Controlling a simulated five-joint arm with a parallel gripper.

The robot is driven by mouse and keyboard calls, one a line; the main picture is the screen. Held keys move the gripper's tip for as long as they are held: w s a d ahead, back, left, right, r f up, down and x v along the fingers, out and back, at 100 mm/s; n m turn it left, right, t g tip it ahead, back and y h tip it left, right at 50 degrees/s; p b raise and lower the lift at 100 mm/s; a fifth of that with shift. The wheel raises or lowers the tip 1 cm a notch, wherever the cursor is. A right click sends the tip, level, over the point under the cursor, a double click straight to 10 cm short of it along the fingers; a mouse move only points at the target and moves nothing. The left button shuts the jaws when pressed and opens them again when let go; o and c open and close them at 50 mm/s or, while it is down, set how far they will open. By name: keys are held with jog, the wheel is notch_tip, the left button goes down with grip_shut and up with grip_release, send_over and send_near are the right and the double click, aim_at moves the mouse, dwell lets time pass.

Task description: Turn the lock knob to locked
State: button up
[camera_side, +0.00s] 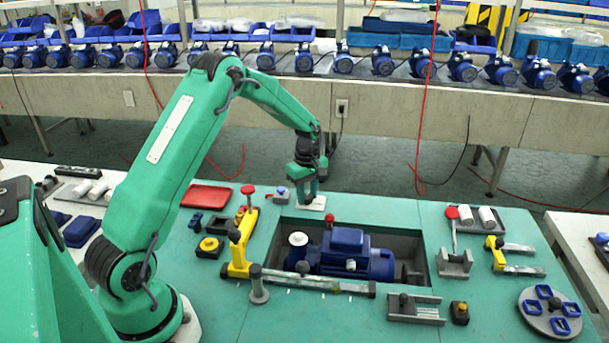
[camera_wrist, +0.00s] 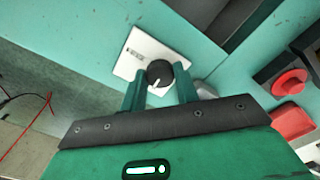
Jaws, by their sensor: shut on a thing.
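The lock knob (camera_wrist: 160,72) is round and black with a white pointer line, on a white plate (camera_wrist: 128,64). In the wrist view the line points down and slightly left, towards my gripper. Small dark marks show on the plate's upper left; I cannot read them. My gripper (camera_wrist: 159,76) has its two green fingers on either side of the knob, shut on it. In the side view my gripper (camera_side: 309,190) is pointed down over the white plate (camera_side: 313,204) at the bench's back edge. The knob is hidden there by the fingers.
A blue pump (camera_side: 345,250) lies in the recess in front of the plate. A yellow clamp (camera_side: 240,245) and red tray (camera_side: 206,196) are further left. The bench right of the plate is clear.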

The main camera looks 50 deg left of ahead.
aim_at(307, 196)
jog(key=shift+r, duration=0.1)
jog(key=o, duration=1)
jog(key=shift+c, duration=0.2)
notch_tip(307, 196, up, 7)
jog(key=shift+r, duration=0.35)
jog(key=shift+r, duration=0.15)
